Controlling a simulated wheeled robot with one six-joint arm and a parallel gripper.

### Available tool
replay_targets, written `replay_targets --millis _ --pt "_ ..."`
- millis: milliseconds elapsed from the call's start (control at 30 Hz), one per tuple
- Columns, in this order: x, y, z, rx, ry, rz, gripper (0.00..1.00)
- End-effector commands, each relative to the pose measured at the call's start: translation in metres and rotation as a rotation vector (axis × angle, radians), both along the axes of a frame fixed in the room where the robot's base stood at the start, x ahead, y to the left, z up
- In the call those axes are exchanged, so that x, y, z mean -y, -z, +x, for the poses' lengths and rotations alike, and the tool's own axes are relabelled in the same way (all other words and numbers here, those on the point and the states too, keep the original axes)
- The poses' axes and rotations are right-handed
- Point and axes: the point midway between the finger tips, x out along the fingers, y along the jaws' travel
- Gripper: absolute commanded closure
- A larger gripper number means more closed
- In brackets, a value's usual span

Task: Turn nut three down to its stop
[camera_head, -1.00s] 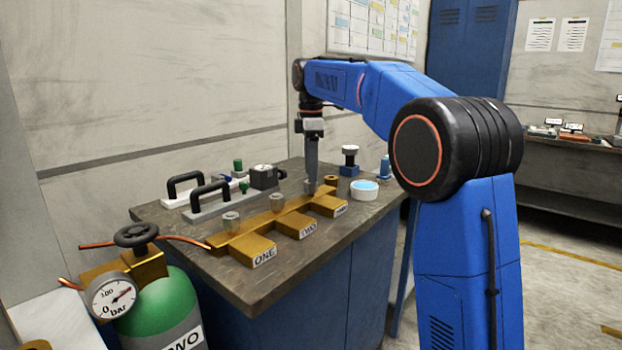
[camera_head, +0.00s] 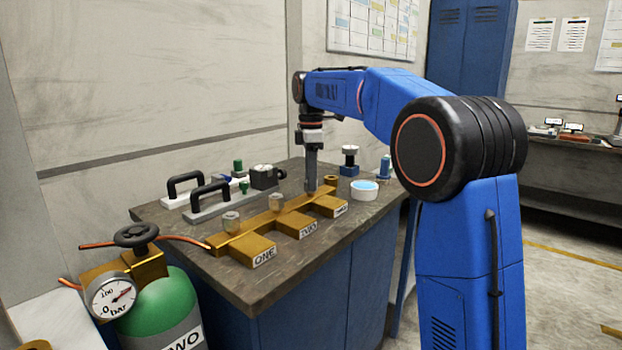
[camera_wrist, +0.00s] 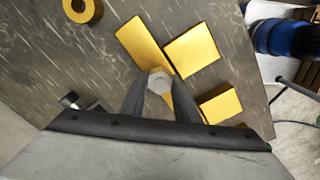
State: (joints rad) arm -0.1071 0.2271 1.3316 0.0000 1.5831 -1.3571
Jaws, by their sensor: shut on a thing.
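Nut three, a grey hexagonal nut (camera_wrist: 160,79), sits on the brass manifold (camera_head: 255,228) at the block labelled THREE (camera_head: 333,207). In the wrist view its top shows between my finger tips. In the head view it is almost hidden by the fingers. My gripper (camera_head: 311,189) points straight down and is shut on nut three. The two dark fingers also show in the wrist view (camera_wrist: 158,100), one on each side of the nut. How far the nut stands above its stop cannot be seen.
Two more nuts, one (camera_head: 231,221) and two (camera_head: 276,202), stand along the manifold. A brass ring (camera_head: 331,180) stands just past its far end. A white dish (camera_head: 364,190) and a blue-based fixture (camera_head: 349,160) are to the right. Black-handled fixtures (camera_head: 210,196) lie at left.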

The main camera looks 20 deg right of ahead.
Motion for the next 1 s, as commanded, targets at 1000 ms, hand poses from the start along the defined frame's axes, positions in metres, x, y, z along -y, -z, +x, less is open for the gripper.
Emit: replay_targets --millis 1000 --pt "-0.0001 -0.0005 -0.0003 0.001 0.741 0.000 0.94"
